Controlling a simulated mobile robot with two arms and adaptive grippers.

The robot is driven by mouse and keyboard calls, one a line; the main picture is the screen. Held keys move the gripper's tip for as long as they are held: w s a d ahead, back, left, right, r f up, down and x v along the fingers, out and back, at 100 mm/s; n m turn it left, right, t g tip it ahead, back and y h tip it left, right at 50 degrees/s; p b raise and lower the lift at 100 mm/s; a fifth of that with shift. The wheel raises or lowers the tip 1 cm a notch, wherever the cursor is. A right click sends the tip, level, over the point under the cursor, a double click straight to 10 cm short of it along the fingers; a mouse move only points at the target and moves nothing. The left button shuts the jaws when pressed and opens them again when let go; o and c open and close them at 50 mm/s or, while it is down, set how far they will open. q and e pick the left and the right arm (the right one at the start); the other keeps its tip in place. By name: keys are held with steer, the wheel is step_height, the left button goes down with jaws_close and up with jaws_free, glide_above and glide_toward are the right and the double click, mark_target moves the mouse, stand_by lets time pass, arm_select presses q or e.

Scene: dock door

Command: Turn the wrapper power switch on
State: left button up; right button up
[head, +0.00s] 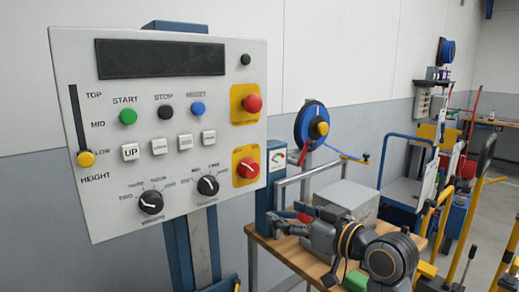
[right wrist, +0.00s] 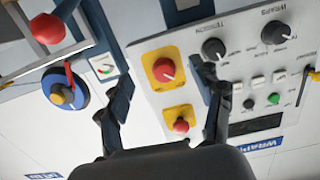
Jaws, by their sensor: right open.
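The control panel (head: 190,115) carries a red rotary switch (head: 248,167) on a yellow plate at its lower right, which I take as the power switch. A slanted white mark shows on its knob. It also shows in the right wrist view, red on yellow (right wrist: 164,69), in line with the gap between the fingers. A red mushroom button (head: 253,103) on another yellow plate sits above it in the head view. My right gripper (head: 292,216) is open and empty, below and right of the switch, apart from it. My left gripper is not in view.
A workbench (head: 297,262) with a grey box (head: 345,198) stands below my right arm. Black selector knobs (head: 150,202) and buttons crowd the panel. Carts and yellow rails fill the right side.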

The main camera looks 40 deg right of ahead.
mark_target(253, 171)
step_height(253, 171, up, 5)
steer(key=d+t, duration=0.1)
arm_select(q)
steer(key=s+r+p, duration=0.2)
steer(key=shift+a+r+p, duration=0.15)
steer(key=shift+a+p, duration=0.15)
arm_select(e)
steer(key=w, duration=1.2)
steer(key=shift+w+a+r, duration=0.1)
steer(key=shift+w+a, duration=0.25)
steer(key=shift+a, duration=0.05)
steer(key=shift+c, duration=0.2)
steer(key=c, duration=1.1)
